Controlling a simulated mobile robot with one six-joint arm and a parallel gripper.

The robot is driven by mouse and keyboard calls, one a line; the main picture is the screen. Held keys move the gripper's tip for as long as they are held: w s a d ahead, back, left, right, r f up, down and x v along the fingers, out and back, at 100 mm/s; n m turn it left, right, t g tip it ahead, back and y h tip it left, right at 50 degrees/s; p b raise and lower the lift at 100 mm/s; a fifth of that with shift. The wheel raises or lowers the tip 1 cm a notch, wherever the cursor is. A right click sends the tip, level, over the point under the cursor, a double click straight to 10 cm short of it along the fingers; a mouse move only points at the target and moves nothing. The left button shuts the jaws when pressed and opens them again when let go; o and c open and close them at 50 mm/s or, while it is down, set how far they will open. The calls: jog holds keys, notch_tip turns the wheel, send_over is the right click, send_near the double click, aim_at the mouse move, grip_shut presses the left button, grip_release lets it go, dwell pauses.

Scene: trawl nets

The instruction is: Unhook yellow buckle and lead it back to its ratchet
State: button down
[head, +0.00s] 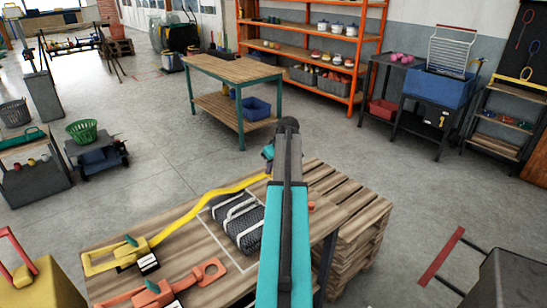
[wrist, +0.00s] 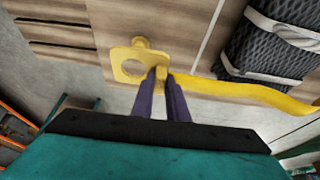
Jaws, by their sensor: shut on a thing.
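The yellow buckle (wrist: 118,62), a flat plate with a round hole, shows in the wrist view at the table edge. My gripper (wrist: 162,74) is shut on the buckle at its strap end. In the head view my arm hides the buckle and fingertips.
A dark net bundle (head: 238,222) with white bands lies beside the strap, inside a pale outline. An orange ratchet (head: 152,294) and orange buckle (head: 211,271) lie at the table's front. Pallets (head: 352,250) stand at the right. Floor beyond is clear up to a green-legged bench (head: 232,70).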

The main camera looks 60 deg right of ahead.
jog(key=shift+w+r+p, duration=0.1)
jog(key=shift+r+p, duration=1.7)
jog(key=shift+r, duration=0.35)
jog(key=shift+w+a, duration=0.1)
jog(key=w+a+r+n, duration=0.1)
jog(key=w+a+r, duration=0.1)
jog(key=w+a, duration=0.7)
jog(key=w+a+r+b, duration=0.15)
jog(key=w+a, duration=0.25)
jog(key=a, duration=0.8)
jog(key=w+a+r+n+p, duration=0.1)
jog(key=w+a+r, duration=0.2)
jog(key=w+a, duration=0.6)
jog(key=a+r, duration=0.3)
jog(key=a, duration=1.5)
jog(key=a+r+n+y+b, duration=0.1)
jog(key=a+r, duration=0.1)
jog(key=a, duration=1.6)
jog(key=shift+s+r+n, duration=0.3)
jog(key=shift+s+r, duration=0.1)
jog(key=shift+s, duration=0.05)
jog(key=shift+s, duration=0.15)
